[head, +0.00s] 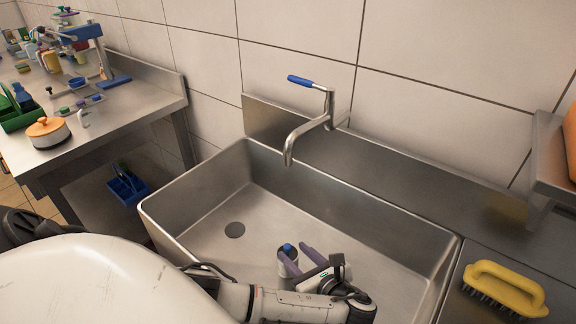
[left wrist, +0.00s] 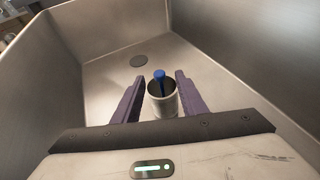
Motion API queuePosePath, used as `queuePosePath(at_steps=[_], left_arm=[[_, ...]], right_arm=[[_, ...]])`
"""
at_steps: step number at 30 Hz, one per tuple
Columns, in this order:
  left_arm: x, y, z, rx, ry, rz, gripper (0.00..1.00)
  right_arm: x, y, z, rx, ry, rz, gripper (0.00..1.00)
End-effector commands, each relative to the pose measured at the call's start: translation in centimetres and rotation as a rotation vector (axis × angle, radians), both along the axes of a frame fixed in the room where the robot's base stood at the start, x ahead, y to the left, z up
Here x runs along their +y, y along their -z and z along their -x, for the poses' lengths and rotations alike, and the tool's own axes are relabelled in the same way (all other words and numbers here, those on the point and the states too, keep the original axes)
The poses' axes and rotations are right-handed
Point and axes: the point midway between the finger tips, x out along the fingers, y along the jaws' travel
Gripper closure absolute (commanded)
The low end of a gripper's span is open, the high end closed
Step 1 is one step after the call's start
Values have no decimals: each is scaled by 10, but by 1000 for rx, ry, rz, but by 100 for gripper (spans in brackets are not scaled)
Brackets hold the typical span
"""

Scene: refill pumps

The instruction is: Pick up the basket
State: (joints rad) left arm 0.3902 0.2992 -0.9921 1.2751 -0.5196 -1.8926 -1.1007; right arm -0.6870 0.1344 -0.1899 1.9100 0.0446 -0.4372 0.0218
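No item is plainly marked as the basket. A small grey cylindrical container (head: 288,254) with a blue-topped piece in it stands in the sink; it also shows in the left wrist view (left wrist: 163,102). My left gripper (head: 303,257) is low in the sink, its purple fingers apart. In the left wrist view the fingers (left wrist: 158,95) lie to either side of the container; whether they touch it I cannot tell. Two basket-like carriers are far off: a blue one (head: 128,188) under the left table and a green one (head: 16,115) on it. My right gripper is out of view.
The steel sink (head: 190,196) has raised walls around my left gripper, and a faucet (head: 306,128) hangs over its back. A yellow brush (head: 505,288) lies on the right counter. The left table holds an orange-lidded pot (head: 47,132) and several bottles.

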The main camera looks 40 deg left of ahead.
Motion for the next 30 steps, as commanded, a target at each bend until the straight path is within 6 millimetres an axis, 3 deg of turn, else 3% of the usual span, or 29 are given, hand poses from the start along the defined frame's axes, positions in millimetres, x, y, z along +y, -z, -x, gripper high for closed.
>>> queuePosePath(at_steps=[9, 18, 24, 30], left_arm=[[40, 18, -10, 0, -4, -3, 62], [44, 20, -12, -3, -2, 0, 62], [44, 20, -12, -2, -2, -1, 95], [44, 20, -12, -3, -2, 0, 96]], right_arm=[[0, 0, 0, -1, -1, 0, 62], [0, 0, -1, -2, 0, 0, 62], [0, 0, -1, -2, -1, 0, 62], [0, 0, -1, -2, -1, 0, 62]])
